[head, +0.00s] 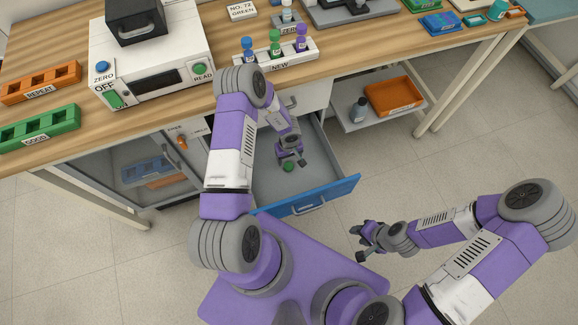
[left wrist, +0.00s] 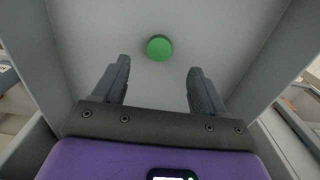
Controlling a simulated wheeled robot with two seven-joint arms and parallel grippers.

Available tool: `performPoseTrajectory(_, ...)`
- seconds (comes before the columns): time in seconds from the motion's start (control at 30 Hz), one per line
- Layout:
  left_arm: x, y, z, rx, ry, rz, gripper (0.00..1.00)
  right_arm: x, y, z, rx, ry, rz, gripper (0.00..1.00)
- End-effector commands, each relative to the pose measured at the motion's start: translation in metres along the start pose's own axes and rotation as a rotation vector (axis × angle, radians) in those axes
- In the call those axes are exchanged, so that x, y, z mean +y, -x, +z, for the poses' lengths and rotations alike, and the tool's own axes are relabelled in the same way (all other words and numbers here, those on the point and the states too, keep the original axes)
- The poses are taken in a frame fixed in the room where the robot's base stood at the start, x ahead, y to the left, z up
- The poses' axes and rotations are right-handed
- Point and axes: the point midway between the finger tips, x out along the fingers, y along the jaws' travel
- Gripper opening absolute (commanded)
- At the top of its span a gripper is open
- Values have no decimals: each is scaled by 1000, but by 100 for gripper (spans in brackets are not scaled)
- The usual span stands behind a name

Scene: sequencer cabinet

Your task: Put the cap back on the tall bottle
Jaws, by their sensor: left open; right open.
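A round green cap (head: 289,167) lies on the floor of the open drawer (head: 330,172). It also shows in the left wrist view (left wrist: 159,48), just beyond the fingertips and roughly midway between them. My left gripper (head: 290,159) reaches down into the drawer, open and empty, above and close to the cap. A dark grey-blue bottle (head: 358,110) stands on the low shelf to the right; I cannot tell whether it is the tall bottle or whether its mouth is bare. My right gripper (head: 357,243) is open and empty, out over the floor right of the drawer.
The drawer has grey walls and a blue front (head: 312,198). An orange tray (head: 393,96) sits beside the bottle on the shelf. On the wooden bench above are a white rack (head: 282,62) of capped vials and a white machine (head: 150,62). The floor at the right is clear.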

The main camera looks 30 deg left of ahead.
Motion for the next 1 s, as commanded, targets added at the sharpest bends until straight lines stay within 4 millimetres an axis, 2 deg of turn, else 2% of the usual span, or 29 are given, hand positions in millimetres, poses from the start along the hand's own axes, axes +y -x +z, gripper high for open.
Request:
performPoseTrajectory(0.3,0,-27,0,-1,0,-1,72,5,-13,-1,0,0,0,40)
performPoseTrajectory(0.67,0,-30,0,0,0,0,72,5,-14,-1,0,0,0,40)
performPoseTrajectory(1.0,0,-76,1,-1,-1,-1,72,13,-34,-2,0,0,0,40)
